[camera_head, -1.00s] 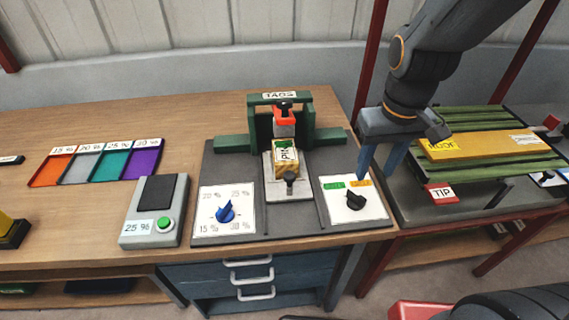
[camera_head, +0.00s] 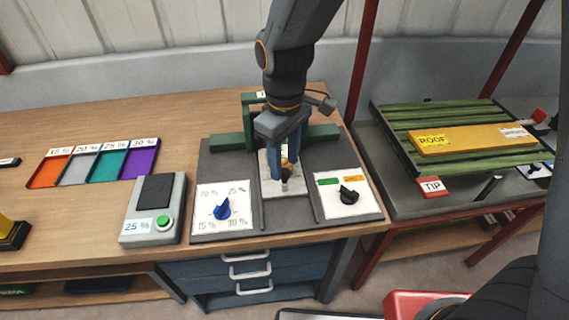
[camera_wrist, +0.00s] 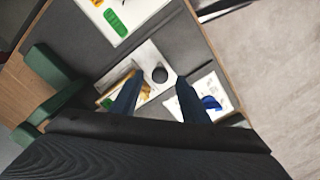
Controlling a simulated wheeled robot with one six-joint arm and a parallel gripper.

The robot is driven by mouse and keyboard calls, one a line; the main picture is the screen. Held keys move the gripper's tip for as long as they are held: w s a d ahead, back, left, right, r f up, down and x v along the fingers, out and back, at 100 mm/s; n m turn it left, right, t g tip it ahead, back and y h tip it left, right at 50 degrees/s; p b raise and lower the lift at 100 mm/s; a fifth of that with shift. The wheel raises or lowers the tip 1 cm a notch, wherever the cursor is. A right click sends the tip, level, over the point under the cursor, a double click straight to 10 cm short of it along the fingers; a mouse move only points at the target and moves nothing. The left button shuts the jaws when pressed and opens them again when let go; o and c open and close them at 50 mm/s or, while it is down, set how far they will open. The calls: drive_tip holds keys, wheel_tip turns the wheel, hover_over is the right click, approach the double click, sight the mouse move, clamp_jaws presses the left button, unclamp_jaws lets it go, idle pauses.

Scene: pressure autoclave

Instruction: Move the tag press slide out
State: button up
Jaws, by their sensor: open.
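The tag press has a green frame (camera_head: 250,125), mostly hidden behind my arm. Its pale slide (camera_head: 272,189) lies in the middle of the grey base, below my gripper (camera_head: 285,170). In the wrist view the slide (camera_wrist: 140,62) carries a dark round knob (camera_wrist: 160,74) and a yellow block (camera_wrist: 120,98), partly hidden by a finger. My gripper's blue fingers (camera_wrist: 158,104) are apart and empty, one on each side of the knob in the picture. I cannot tell whether they touch it.
A blue dial panel (camera_head: 208,195) is left of the slide and a black switch panel (camera_head: 335,205) is right. A grey device (camera_head: 150,228) with a green button and coloured trays (camera_head: 125,166) are further left. A slatted green rack (camera_head: 480,115) stands right.

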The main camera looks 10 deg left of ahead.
drive_tip(key=shift+f, duration=1.05)
clamp_jaws()
drive_tip(key=shift+d, duration=0.15)
